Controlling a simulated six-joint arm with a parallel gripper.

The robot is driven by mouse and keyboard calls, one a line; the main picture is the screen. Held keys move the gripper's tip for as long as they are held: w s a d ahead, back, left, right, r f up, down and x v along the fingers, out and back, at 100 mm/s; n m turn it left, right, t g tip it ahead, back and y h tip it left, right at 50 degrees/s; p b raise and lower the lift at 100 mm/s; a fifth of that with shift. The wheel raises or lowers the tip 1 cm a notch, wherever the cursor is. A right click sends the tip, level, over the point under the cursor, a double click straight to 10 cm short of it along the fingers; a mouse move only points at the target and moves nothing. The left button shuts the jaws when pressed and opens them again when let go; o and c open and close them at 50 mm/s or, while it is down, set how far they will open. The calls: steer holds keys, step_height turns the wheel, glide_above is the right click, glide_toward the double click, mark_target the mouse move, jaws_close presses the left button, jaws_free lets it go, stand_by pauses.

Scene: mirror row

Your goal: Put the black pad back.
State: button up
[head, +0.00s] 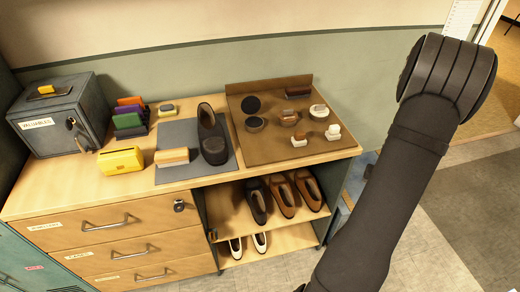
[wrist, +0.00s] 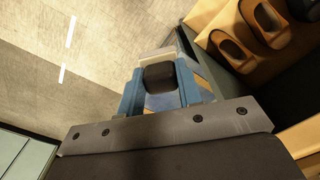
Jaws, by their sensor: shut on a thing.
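In the wrist view, a small black block with rounded corners, which looks like the black pad (wrist: 158,76), sits between the blue-grey fingers of my gripper (wrist: 158,92). My gripper is shut on it, over the floor beside the shelf unit. In the head view my dark arm fills the right side, and neither the gripper tips nor the held pad can be seen. On the cabinet top, an orange, a purple and a green pad (head: 130,124) stand in a row behind a yellow box (head: 120,160).
A grey mat (head: 190,134) holds a dark shoe (head: 212,138) and a brush (head: 172,156). A brown tray (head: 285,150) holds tins and small brushes. A metal valuables box (head: 65,115) stands at left. Shoes (head: 280,197) fill the open shelf. Floor at right is mostly clear.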

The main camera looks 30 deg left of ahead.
steer(key=s+a+r+n, duration=0.3)
steer(key=a+r+n, duration=0.1)
steer(key=a+r, duration=0.8)
steer(key=s+a+r+n, duration=0.35)
steer(key=a+r, duration=0.75)
steer(key=a, duration=0.4)
steer(key=shift+n, duration=0.35)
steer(key=a+f, duration=0.2)
steer(key=a, duration=0.1)
steer(key=a+f, duration=0.2)
steer(key=a, duration=0.2)
steer(key=a+f, duration=0.2)
steer(key=a, duration=0.1)
steer(key=shift+s+a+f, duration=0.2)
steer(key=shift+a+f, duration=0.05)
steer(key=shift+a, duration=0.05)
steer(key=shift+a+f, duration=0.35)
steer(key=shift+a, duration=0.05)
steer(key=shift+f, duration=1.9)
steer(key=shift+f, duration=0.15)
steer(key=o, duration=0.9)
steer(key=shift+o, duration=0.2)
